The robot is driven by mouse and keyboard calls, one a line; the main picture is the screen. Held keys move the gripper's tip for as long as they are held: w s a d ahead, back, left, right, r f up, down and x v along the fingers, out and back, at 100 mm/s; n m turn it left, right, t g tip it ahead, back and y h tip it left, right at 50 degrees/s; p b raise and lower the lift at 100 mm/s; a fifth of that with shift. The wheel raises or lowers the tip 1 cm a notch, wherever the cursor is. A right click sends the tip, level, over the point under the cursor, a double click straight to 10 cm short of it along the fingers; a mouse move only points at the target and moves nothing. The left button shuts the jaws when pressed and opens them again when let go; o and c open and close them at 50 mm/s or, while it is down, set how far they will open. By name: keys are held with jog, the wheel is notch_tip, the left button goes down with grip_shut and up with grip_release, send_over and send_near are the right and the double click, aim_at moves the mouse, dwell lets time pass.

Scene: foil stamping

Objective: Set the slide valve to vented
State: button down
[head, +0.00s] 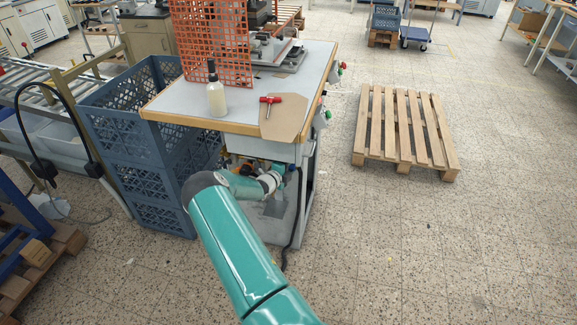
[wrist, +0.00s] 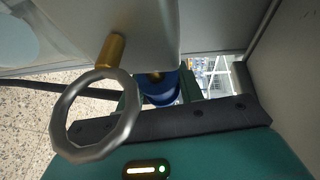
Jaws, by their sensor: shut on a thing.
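My gripper (wrist: 161,88) shows in the wrist view as two dark green fingers beyond a black strip. They are shut on a blue round part (wrist: 163,96), which looks like part of the slide valve. A brass end shows above the blue part, below a pale grey body that hides the rest. A silver ring (wrist: 64,128) on a brass stem hangs close to the camera at left, apart from the blue part. In the head view my teal arm reaches under the worktable's front edge, and the valve cannot be made out there. I cannot read the valve's setting.
The worktable (head: 185,97) carries a bottle (head: 216,97), a red T-handled tool (head: 270,99) on a brown board, and an orange grid (head: 213,45). Blue crates (head: 128,133) are stacked close left of the arm. A wooden pallet (head: 404,126) lies right; the floor in front is clear.

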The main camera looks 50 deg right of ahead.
jog(key=shift+s, duration=0.2)
jog(key=c, duration=1.1)
grip_release()
jog(key=shift+w+a, duration=0.15)
jog(key=shift+a, duration=0.35)
jog(key=a+r, duration=0.2)
jog(key=a, duration=1)
jog(key=shift+a, duration=0.3)
